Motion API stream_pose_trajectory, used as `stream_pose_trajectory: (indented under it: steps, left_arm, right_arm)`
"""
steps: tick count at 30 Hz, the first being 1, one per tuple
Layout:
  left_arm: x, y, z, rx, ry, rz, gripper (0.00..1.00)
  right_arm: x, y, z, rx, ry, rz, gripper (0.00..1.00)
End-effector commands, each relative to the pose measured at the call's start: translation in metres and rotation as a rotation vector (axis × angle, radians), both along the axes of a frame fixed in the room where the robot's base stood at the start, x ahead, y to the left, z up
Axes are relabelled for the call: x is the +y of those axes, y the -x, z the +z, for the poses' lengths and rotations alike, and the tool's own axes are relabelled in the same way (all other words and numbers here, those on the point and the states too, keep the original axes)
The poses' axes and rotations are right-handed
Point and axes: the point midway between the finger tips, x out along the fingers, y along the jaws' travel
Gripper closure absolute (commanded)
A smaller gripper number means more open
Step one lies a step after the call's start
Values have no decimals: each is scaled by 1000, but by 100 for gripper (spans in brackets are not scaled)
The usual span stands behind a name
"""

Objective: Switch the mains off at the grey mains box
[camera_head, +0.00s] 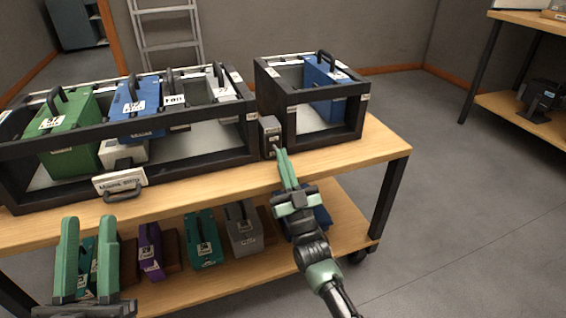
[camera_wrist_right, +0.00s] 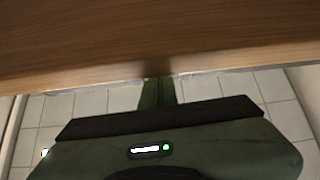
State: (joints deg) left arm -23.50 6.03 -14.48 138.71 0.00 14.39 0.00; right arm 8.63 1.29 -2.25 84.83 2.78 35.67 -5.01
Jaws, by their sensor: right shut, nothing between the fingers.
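The small grey mains box (camera_head: 269,136) stands at the front of the bench between the two black racks. A small reddish detail shows low on its front face, beside my fingertips; I cannot make out the lever's position. My right gripper (camera_head: 281,156) is shut and empty, its tips just in front of the box's lower right side. I cannot tell whether they touch it. In the right wrist view the shut fingers (camera_wrist_right: 158,92) point towards the wooden bench edge, and the box does not show. My left gripper (camera_head: 88,250) is open and empty at the lower left.
The long black rack (camera_head: 215,145) holds green, blue and grey units; the smaller rack (camera_head: 320,130) holds a blue one. A labelled handle plate (camera_head: 119,181) lies at the bench's front. The lower shelf (camera_head: 270,262) carries several units. Floor is free on the right.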

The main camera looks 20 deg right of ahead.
Motion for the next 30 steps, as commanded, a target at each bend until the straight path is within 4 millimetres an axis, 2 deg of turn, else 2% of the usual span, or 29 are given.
stream_pose_trajectory:
  steps: [9, 30]
  left_arm:
    - [1, 11, 12, -84, 25, -4, 64]
    - [2, 14, 15, -104, 30, -6, 64]
  right_arm:
    - [0, 0, -4, 2, 0, 0, 100]
    - [0, 0, -4, 1, 0, 0, 100]
